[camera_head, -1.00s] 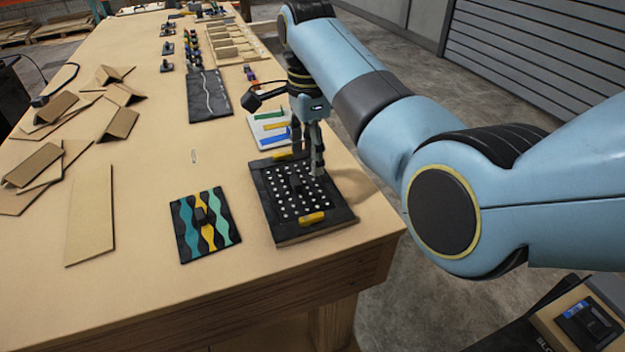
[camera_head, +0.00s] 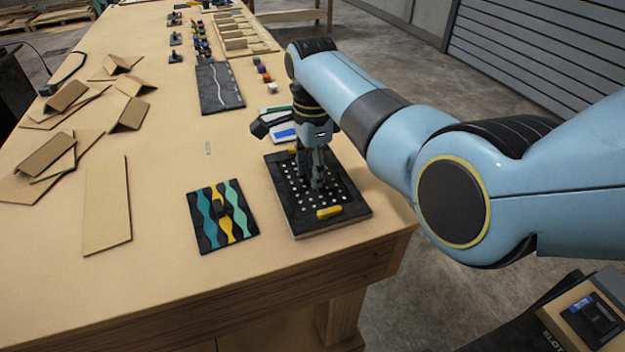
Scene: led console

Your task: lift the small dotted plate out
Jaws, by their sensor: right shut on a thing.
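The small dotted plate (camera_head: 296,196) is black with rows of white dots. It lies in the dark console board (camera_head: 304,228) near the right edge of the table. Yellow pieces sit at its near end (camera_head: 329,212) and far end. My right gripper (camera_head: 318,184) points down over the middle of the plate. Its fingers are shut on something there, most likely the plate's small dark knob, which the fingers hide. The plate looks level with the board; I cannot tell whether it is raised. My left gripper is not in view.
A black panel with teal and yellow wavy stripes (camera_head: 222,216) lies left of the board. A white panel with coloured bars (camera_head: 284,132) lies behind my gripper. The table between is mostly clear.

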